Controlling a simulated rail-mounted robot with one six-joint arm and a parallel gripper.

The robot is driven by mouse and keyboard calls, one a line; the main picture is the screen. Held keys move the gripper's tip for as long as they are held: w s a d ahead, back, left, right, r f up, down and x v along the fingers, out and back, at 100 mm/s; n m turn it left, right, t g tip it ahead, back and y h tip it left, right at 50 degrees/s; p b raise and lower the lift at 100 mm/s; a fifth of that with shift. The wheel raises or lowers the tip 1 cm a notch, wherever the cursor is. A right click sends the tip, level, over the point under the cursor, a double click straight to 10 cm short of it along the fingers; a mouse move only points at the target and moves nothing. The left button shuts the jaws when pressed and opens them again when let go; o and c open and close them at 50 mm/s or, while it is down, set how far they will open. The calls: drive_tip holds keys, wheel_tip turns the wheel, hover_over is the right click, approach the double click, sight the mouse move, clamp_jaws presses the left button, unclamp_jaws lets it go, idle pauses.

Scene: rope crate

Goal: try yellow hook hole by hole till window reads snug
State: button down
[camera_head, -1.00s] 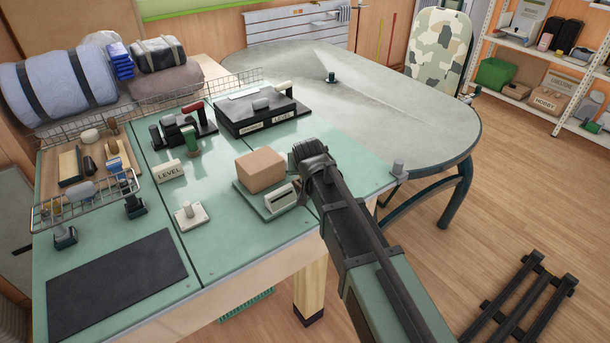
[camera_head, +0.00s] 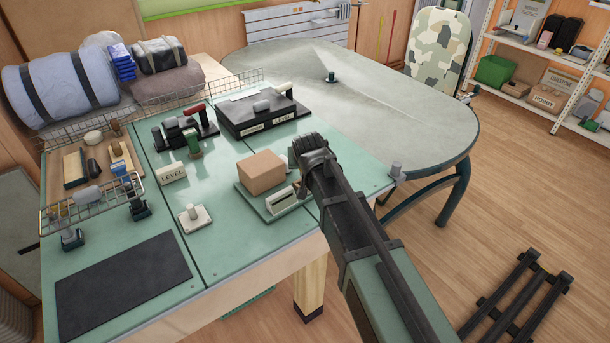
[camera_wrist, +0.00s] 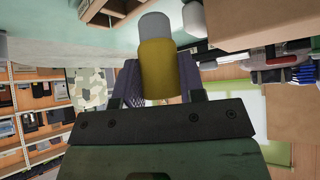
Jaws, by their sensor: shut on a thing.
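My gripper (camera_head: 308,151) is beside the brown box (camera_head: 262,172), above the green bench top. In the wrist view my gripper (camera_wrist: 158,88) is shut on a yellow piece (camera_wrist: 157,68), likely the yellow hook, with a rounded grey end (camera_wrist: 154,28) pointing away from the jaws. Its hook shape does not show, and my arm hides it in the head view. A small white plate with a dark slot (camera_head: 282,200), possibly the window, stands in front of the box on a green base. I cannot read it. The holes cannot be made out.
A black case marked LEVEL (camera_head: 262,116) and a dark clamp-like fixture (camera_head: 186,130) stand behind. A LEVEL tag (camera_head: 172,174), a white knobbed plate (camera_head: 194,218) and a wire basket (camera_head: 92,207) are left. The black mat (camera_head: 122,278) is bare. An oval grey table (camera_head: 400,110) is behind right.

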drive_tip(key=shift+r+p, duration=0.6)
drive_tip(key=shift+r, duration=0.2)
